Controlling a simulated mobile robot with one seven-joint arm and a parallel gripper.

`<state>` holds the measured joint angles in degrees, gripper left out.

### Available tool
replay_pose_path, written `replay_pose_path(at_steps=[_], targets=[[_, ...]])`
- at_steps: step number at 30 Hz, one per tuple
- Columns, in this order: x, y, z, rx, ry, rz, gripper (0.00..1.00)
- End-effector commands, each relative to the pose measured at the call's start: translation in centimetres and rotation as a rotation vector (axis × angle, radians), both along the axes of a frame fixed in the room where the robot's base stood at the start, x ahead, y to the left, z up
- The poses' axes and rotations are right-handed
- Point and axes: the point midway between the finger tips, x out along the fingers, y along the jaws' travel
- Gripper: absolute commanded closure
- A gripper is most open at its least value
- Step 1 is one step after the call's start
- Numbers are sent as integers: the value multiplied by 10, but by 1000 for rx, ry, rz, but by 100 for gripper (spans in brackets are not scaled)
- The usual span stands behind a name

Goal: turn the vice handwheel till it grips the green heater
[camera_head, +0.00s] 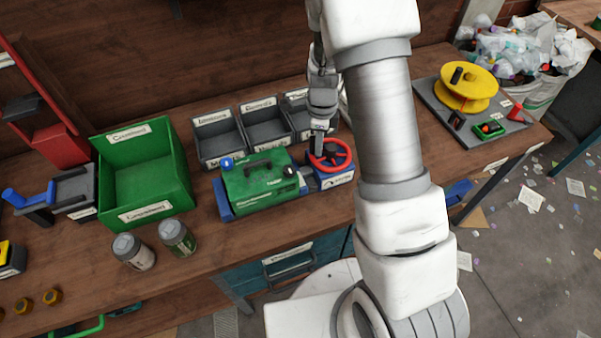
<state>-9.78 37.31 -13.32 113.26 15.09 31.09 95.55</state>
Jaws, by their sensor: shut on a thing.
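The green heater (258,186) is a box with a dark handle on top. It sits in the blue vice (223,208) on the wooden bench. The red handwheel (346,151) is at the vice's right end. My gripper (318,150) reaches down from above onto the left part of the handwheel and is shut on it. The fingertips are small in the picture and partly hidden against the wheel. I cannot tell whether the vice jaw touches the heater.
Dark labelled bins (215,133) stand behind the heater. A green crate (145,212) is at the left, with two jars (178,237) in front of it. A grey board with a yellow spool (470,82) lies right of my arm. Bare bench (225,252) shows in front of the vice.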

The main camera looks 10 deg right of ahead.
Motion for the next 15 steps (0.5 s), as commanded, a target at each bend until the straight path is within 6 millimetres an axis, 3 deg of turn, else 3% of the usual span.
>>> replay_pose_path(at_steps=[1, 15], targets=[[0, 11, 0, 12, -1, 15, 100], [-9, 2, 0, 7, 0, 10, 100]])
